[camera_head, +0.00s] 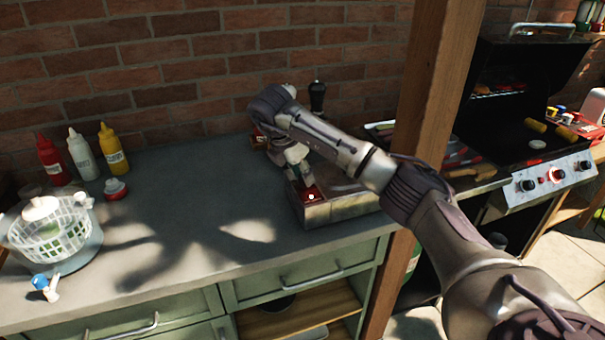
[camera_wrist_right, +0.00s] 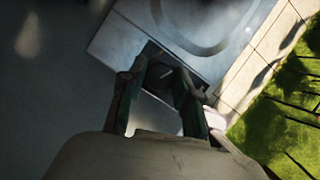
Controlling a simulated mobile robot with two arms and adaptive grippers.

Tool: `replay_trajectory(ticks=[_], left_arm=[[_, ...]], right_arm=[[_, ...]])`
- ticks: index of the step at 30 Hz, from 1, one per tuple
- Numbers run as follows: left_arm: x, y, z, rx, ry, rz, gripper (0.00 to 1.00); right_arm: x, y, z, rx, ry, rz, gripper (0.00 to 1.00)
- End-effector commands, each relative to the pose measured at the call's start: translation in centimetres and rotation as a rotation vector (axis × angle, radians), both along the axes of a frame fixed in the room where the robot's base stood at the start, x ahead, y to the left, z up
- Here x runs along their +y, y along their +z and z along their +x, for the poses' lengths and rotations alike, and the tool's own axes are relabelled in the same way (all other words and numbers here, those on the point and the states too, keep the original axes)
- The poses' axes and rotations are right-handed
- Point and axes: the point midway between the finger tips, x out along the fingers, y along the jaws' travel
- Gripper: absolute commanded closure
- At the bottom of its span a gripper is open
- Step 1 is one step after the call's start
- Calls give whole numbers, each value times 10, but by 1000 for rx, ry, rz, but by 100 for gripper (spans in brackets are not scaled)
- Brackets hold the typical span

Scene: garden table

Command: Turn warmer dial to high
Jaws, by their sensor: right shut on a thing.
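The warmer is a low metal box (camera_head: 338,212) at the right end of the grey counter, with a red glowing light (camera_head: 311,196) near its front left corner. In the right wrist view its pale top with a round ring (camera_wrist_right: 215,30) shows. My right gripper (camera_head: 298,168) points down at the warmer's left end. In the wrist view its two fingers (camera_wrist_right: 154,88) are on either side of the dark dial (camera_wrist_right: 158,73), which has a white pointer line, and are shut on it. The dial is hidden by the gripper in the head view, and its scale marks cannot be read. My left gripper is not in view.
Red, white and yellow squeeze bottles (camera_head: 82,152) stand at the back left, near a salad spinner (camera_head: 50,232). A dark-topped pepper mill (camera_head: 317,97) stands behind my arm. A wooden post (camera_head: 428,90) rises right of the warmer, before a grill (camera_head: 550,185). The mid-counter is clear.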

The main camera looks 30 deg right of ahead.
Motion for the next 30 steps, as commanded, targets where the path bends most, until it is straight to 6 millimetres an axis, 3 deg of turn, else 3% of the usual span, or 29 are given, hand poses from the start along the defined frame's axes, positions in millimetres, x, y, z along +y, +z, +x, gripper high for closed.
replay_trajectory(ticks=[11,12,16,25,30], left_arm=[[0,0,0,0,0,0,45],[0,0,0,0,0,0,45],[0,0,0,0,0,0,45],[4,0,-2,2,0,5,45],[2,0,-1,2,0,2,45]], right_arm=[[0,1,1,-4,-3,0,100],[0,1,1,-4,-3,0,63],[0,1,1,-3,-2,0,44],[0,1,0,-1,-3,0,44],[6,18,0,-5,-1,0,44]])
